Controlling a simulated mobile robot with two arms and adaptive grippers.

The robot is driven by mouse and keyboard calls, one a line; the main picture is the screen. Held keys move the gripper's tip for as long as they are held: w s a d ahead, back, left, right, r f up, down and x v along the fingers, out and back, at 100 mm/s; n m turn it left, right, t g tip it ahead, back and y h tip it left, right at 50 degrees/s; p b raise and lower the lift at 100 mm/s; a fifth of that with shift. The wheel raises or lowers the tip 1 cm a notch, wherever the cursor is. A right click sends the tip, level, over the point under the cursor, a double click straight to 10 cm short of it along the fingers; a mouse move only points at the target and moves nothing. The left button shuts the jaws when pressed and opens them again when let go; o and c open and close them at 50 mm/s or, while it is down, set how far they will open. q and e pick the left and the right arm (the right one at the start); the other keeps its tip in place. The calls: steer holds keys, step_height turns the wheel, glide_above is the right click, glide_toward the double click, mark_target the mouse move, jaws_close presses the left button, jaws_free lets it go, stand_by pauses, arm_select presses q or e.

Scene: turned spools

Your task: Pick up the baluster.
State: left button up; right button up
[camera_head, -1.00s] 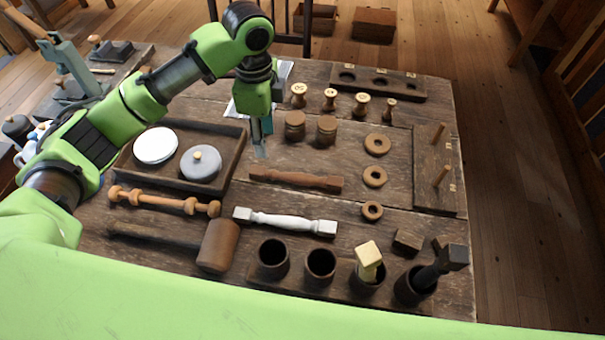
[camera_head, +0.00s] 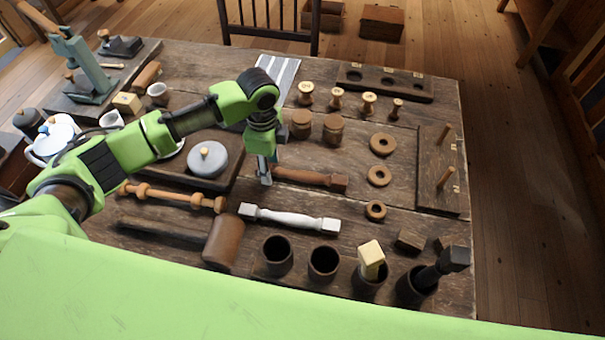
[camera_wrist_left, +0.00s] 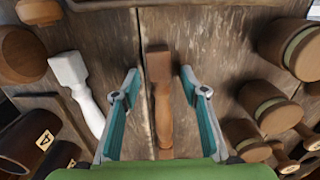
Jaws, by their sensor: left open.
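A dark reddish-brown baluster (camera_head: 322,180) lies on the wooden table, its left end hidden by my left gripper (camera_head: 265,178). In the left wrist view, this brown baluster (camera_wrist_left: 162,100) lies lengthwise between the two open fingers of my left gripper (camera_wrist_left: 160,78), with a gap on each side. A white baluster (camera_head: 290,218) lies nearer to me, and it also shows left of the fingers in the wrist view (camera_wrist_left: 78,82). A lighter orange-brown turned piece (camera_head: 170,199) with round knobs lies at the left. My right gripper is not in view.
Two lidded wooden jars (camera_head: 333,129) stand just behind the brown baluster. Several small spools (camera_head: 336,98) and wooden rings (camera_head: 379,176) are to the right. A mallet (camera_head: 222,243) and dark cups (camera_head: 323,262) are in front. A tray with a grey lid (camera_head: 208,161) is left.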

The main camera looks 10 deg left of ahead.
arm_select(q)
jaws_close()
